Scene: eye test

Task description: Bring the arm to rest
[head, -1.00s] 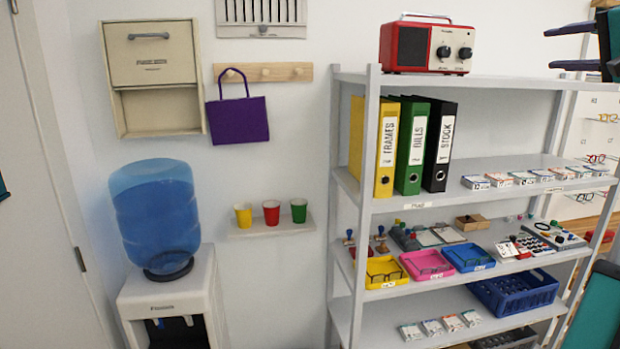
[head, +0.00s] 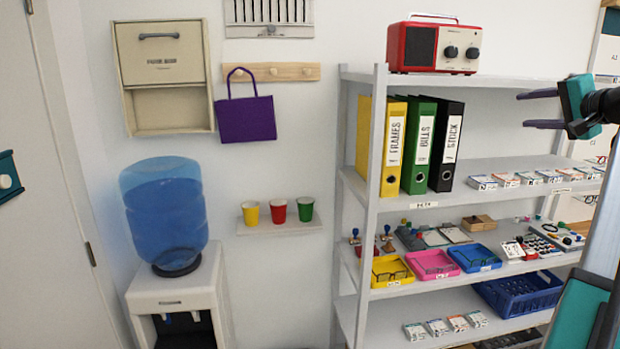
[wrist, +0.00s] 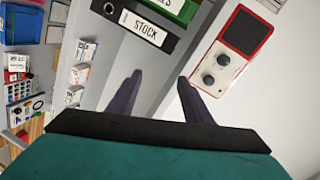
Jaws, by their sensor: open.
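My gripper (head: 523,110) is in the upper right of the head view, in front of the grey shelf unit (head: 362,215). Its two dark fingers are apart and point left, with nothing between them. In the wrist view the open fingers (wrist: 159,79) also stand apart and empty. A red radio (head: 432,46) stands on the top shelf, up and to the left of my gripper in the head view. It shows right of the fingers in the wrist view (wrist: 232,48). My arm hides part of the shelf's right side.
Yellow, green and black binders (head: 445,145) stand on the second shelf, with small boxes (head: 528,178) to their right. Lower down are coloured trays (head: 433,264) and a blue basket (head: 520,293). A water cooler (head: 165,215), cups (head: 278,210) and a purple bag (head: 246,120) are at left.

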